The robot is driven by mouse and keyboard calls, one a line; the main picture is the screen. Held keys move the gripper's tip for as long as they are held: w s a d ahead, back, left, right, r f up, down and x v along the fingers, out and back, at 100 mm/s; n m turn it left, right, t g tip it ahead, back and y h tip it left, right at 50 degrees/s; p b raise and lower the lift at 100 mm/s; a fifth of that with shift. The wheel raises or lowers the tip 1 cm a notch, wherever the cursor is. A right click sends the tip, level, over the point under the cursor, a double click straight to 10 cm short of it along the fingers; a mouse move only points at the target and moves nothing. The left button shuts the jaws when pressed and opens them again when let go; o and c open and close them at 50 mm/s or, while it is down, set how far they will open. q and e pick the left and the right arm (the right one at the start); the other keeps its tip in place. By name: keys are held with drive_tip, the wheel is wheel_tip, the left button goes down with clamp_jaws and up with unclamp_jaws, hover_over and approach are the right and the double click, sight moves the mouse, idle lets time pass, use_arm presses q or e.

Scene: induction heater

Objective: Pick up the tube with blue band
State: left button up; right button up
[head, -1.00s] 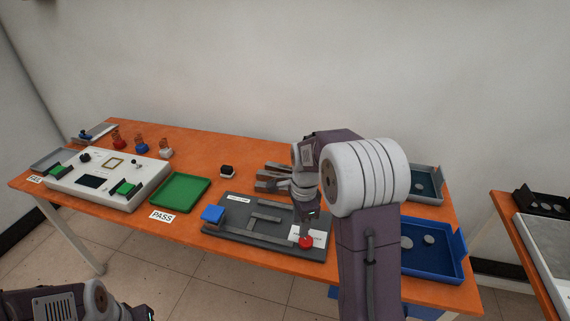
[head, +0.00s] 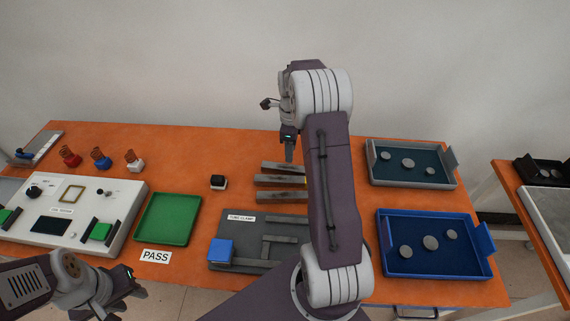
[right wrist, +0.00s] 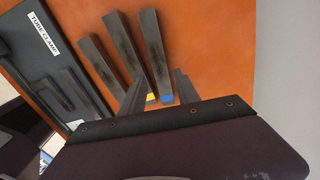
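Three dark grey bar-shaped tubes lie side by side on the orange table, right of the black-and-white block. In the right wrist view, the tube with the blue band (right wrist: 154,52) is the rightmost, its blue end between my fingertips in the picture. The yellow-banded tube (right wrist: 124,45) is beside it, and the third tube's (right wrist: 100,67) band is hidden. In the head view the farthest tube (head: 280,167) shows no band, its right end behind my arm. My right gripper (head: 289,152) is open and empty, pointing down above the tubes. My left gripper (head: 112,291) is at lower left, fingers unclear.
The tube clamp board (head: 228,235) with a blue block (head: 220,251) lies nearer than the tubes. A green tray (head: 168,218) and white tester (head: 115,225) stand left. A grey tray (head: 412,180) and blue tray (head: 435,268) hold discs at right.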

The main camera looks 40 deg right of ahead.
sight(290, 167)
wheel_tip(290, 167, down, 2)
drive_tip(key=shift+s+f, duration=0.1)
drive_tip(key=shift+f, duration=0.1)
drive_tip(key=shift+w+f, duration=0.2)
drive_tip(key=shift+w, duration=0.05)
drive_tip(key=shift+f, duration=0.4)
drive_tip(key=f, duration=0.3)
drive_tip(key=shift+s+a+f, duration=0.1)
drive_tip(key=shift+s+f, duration=0.15)
drive_tip(key=shift+f, duration=0.15)
drive_tip(key=shift+w+f, duration=0.15)
drive_tip(key=shift+f, duration=0.15)
drive_tip(key=shift+r, duration=0.1)
clamp_jaws()
